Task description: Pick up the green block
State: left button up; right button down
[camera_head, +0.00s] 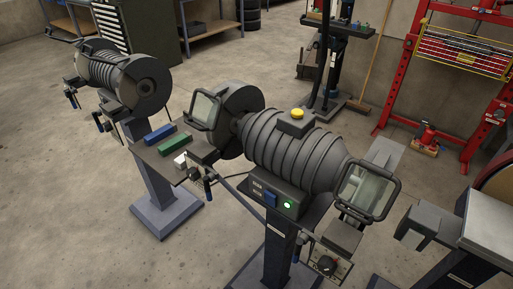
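The green block (178,142) lies on a narrow dark shelf (151,149) between two grey bench machines. A blue block (160,134) lies beside it to the left, with a small gap between them. A small white piece (180,159) sits on the shelf in front of the green block. Nothing covers the top of the green block. Neither my left nor my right gripper shows in the head view.
A large ribbed machine (290,150) with a yellow button stands just right of the shelf, and a similar machine (120,75) stands to its left. A red press frame (397,85) and a grey bench (490,222) are at the right. Concrete floor (70,200) is open at the left.

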aim_at(178, 142)
jog(key=i+j+z, duration=0.15)
jog(key=j+z, duration=0.2)
jog(key=j, duration=0.55)
jog(key=j+z, duration=0.35)
jog(key=j, duration=0.5)
